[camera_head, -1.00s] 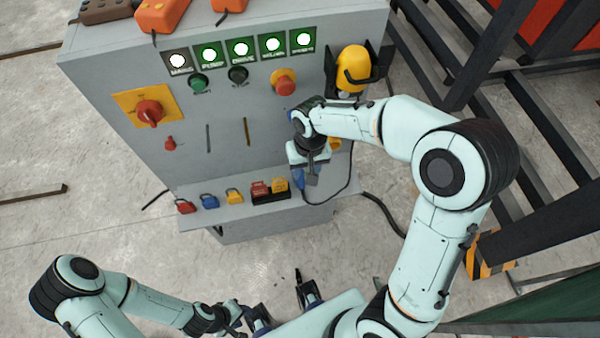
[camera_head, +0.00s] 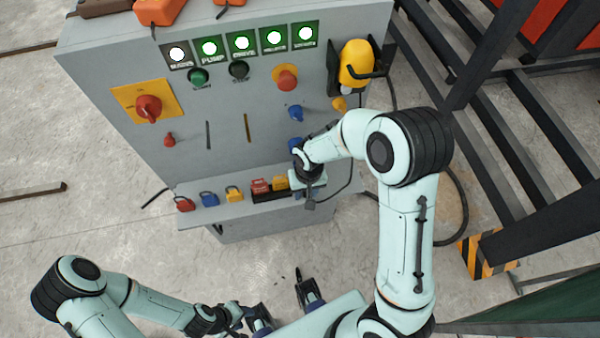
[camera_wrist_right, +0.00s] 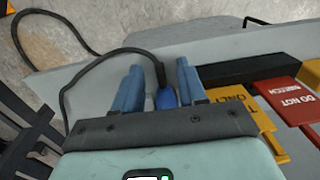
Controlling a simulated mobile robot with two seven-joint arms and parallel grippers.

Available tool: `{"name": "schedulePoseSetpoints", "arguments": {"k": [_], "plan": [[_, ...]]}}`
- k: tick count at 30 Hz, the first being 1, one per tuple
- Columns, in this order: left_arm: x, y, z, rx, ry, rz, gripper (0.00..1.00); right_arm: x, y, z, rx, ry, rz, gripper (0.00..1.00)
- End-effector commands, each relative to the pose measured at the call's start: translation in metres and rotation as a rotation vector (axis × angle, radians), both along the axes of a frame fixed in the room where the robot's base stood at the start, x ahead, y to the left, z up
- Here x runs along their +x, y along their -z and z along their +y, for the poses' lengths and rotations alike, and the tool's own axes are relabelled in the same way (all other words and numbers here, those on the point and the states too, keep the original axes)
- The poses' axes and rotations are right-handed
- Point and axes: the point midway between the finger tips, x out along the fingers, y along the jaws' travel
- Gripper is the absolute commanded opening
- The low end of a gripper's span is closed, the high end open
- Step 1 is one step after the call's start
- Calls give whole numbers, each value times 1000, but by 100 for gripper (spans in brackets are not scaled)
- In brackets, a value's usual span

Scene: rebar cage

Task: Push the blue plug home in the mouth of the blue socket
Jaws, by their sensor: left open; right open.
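In the right wrist view a blue plug (camera_wrist_right: 166,98) with a black cable sits between the spread blue fingers of my right gripper (camera_wrist_right: 160,66). Gaps show beside it, so the jaws are open around it. In the head view my right gripper (camera_head: 308,196) is low at the cabinet's shelf, and the plug is not clearly visible there. Two blue fittings, an upper one (camera_head: 295,113) and a lower one (camera_head: 296,144), are on the cabinet face; I cannot tell which is the blue socket. My left gripper (camera_head: 282,298) is open and empty at the bottom.
The grey cabinet (camera_head: 180,155) has a shelf with red, blue (camera_head: 209,199) and yellow padlocks and a black tray of tags (camera_head: 270,194). Dark steel beams (camera_head: 510,110) stand to the right.

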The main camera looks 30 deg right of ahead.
Motion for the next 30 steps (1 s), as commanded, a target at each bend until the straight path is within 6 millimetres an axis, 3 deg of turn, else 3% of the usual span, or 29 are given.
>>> {"name": "schedulePoseSetpoints", "arguments": {"k": [5, 9, 22, 30], "plan": [[0, 0, 0, 0, 0, 0, 43, 0, 0, 0, 1, 0, -1, 41], [0, 0, 0, 0, 0, 0, 43, 0, -1, 0, 1, 0, -1, 0], [0, -1, 0, 0, 0, 0, 43, 1, -4, 0, 0, 0, -3, 0], [1, -3, 0, 0, 0, -1, 43, 2, -33, 0, 2, 0, -7, 0]]}}
